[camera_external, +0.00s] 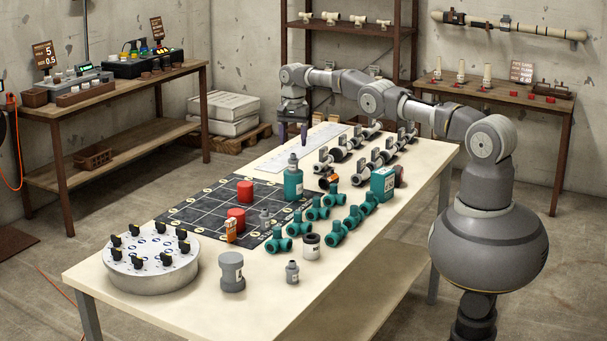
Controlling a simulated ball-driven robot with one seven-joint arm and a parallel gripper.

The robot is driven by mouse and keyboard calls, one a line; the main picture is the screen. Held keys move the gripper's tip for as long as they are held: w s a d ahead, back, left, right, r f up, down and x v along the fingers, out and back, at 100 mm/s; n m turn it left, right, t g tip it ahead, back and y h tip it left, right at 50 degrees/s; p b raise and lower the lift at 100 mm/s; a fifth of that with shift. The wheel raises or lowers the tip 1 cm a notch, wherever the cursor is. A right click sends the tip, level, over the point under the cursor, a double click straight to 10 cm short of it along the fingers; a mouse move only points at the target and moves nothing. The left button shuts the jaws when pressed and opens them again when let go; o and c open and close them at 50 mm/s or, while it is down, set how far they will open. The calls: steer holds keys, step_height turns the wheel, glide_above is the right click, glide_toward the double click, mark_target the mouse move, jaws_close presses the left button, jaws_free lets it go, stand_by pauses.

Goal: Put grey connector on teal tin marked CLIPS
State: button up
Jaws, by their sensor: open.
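A teal cylindrical tin (293,188) stands upright on the dark gridded mat's far right part. A grey connector (293,163) with a narrow neck sits upright on top of it. The tin's marking is too small to read. A teal box-like container (380,184) with a pale label stands farther right; its label is also unreadable. My gripper (293,139) points down, open, with its fingers apart and nothing seen between them. In the picture it is just above the grey connector and looks apart from it; the depth between them is hard to tell.
Other grey fittings stand on the mat (265,217) and near the front (292,272), (232,272). Two red cylinders (245,190) are on the mat. A round dial plate (151,262) is at left. The table's front right is clear.

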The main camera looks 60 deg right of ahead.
step_height(320, 180, up, 4)
steer(key=p, duration=0.2)
steer(key=shift+r+p, duration=0.15)
steer(key=shift+p, duration=0.2)
step_height(320, 180, up, 13)
steer(key=n+t, duration=0.2)
steer(key=t, duration=0.1)
glide_above(293, 154)
steer(key=w+a, duration=0.2)
steer(key=w, duration=0.1)
steer(key=s+a+r+n+t, duration=0.2)
steer(key=r, duration=0.7)
steer(key=s+a+r+n+t+h, duration=0.1)
steer(key=a+r, duration=0.1)
steer(key=r, duration=0.6)
steer(key=s+a+r+n+t, duration=0.2)
steer(key=a+r, duration=0.1)
steer(key=r, duration=0.6)
steer(key=s+a+r+n+t, duration=0.3)
steer(key=s+a+r, duration=0.1)
steer(key=s+r, duration=0.7)
steer(key=s+a+r+n+t+y, duration=0.1)
steer(key=s+a+r+n+t, duration=0.3)
steer(key=s+r, duration=0.8)
steer(key=shift+s+a+r, duration=0.15)
steer(key=shift+s+a, duration=0.3)
steer(key=shift+s, duration=0.65)
